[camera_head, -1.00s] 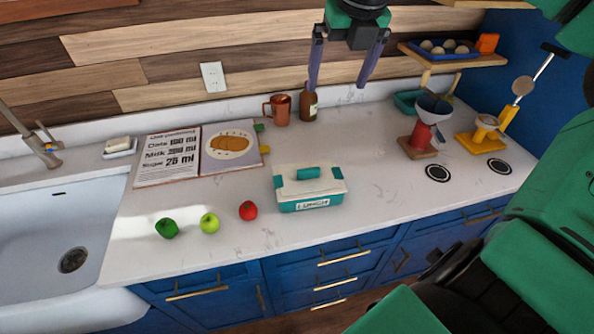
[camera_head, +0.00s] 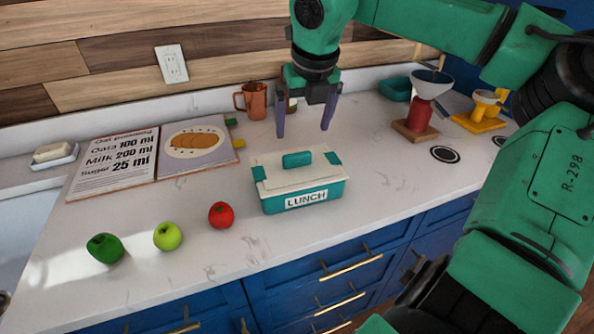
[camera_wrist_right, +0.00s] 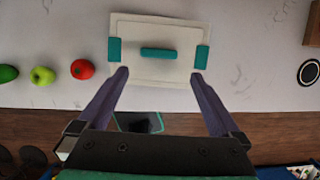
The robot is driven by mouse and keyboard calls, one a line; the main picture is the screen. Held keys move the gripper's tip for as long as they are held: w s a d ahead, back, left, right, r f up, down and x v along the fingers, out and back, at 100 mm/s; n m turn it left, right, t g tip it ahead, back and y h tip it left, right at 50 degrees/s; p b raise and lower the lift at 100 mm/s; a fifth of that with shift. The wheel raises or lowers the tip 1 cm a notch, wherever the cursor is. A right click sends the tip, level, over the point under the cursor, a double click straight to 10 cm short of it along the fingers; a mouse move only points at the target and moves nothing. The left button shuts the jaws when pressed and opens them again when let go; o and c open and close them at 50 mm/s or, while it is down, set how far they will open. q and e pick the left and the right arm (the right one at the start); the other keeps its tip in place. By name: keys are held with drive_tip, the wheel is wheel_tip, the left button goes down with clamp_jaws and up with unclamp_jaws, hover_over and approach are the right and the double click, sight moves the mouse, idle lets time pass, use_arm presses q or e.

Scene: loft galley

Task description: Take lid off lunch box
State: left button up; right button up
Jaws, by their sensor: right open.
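The lunch box (camera_head: 303,200) is teal with a "LUNCH" label and stands on the white counter. Its cream lid (camera_head: 291,171) is on, with a teal handle (camera_head: 297,159) on top and teal clips at both ends. My right gripper (camera_head: 304,133) is open and empty, above the counter around the back of the box. In the right wrist view the lid (camera_wrist_right: 160,70) lies just beyond the open fingertips (camera_wrist_right: 160,73), with the handle (camera_wrist_right: 159,54) between the clips. My left gripper is not in view.
An open recipe book (camera_head: 115,160), a copper mug (camera_head: 252,100) and a red-based funnel stand (camera_head: 419,118) are farther back.

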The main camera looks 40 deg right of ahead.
sight(298, 155)
drive_tip(key=p+x, duration=0.2)
drive_tip(key=x, duration=0.8)
drive_tip(key=shift+a+f+p, duration=0.15)
drive_tip(key=shift+f+p, duration=0.1)
drive_tip(key=shift+p, duration=0.15)
drive_tip(key=shift+w+f, duration=0.15)
drive_tip(key=c, duration=1.1)
